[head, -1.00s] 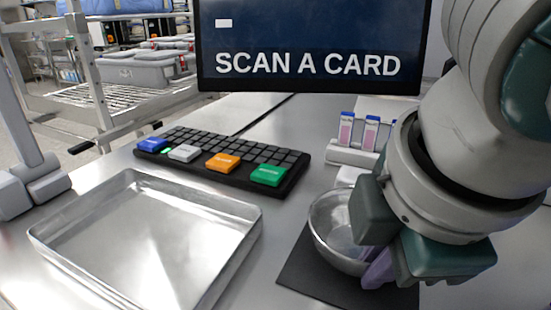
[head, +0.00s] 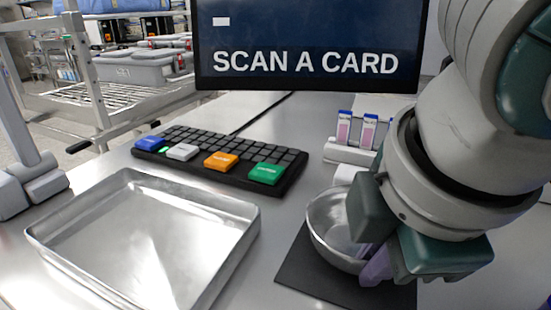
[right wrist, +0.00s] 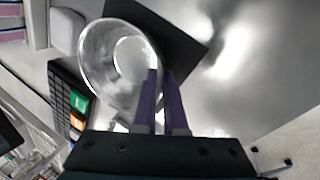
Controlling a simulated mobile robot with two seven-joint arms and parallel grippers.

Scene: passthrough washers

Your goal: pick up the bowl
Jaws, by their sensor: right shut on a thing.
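The shiny metal bowl (head: 330,225) is on or just above a dark square mat (head: 305,280) at the right of the table; I cannot tell whether there is a gap. My right gripper (head: 368,258) reaches down at the bowl's right side, its purple fingers shut on the near right rim. The right wrist view shows the bowl (right wrist: 105,60) at upper left, with the two fingers of my right gripper (right wrist: 160,80) close together at its rim. The gripper and arm hide part of the bowl's right side in the head view. My left gripper does not show.
A wide metal tray (head: 60,255) lies to the left. A black keyboard (head: 235,150) with coloured keys is behind it. A screen (head: 310,50) reading "SCAN A CARD" stands at the back. A white rack (head: 350,155) with pink-labelled vials is behind the bowl.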

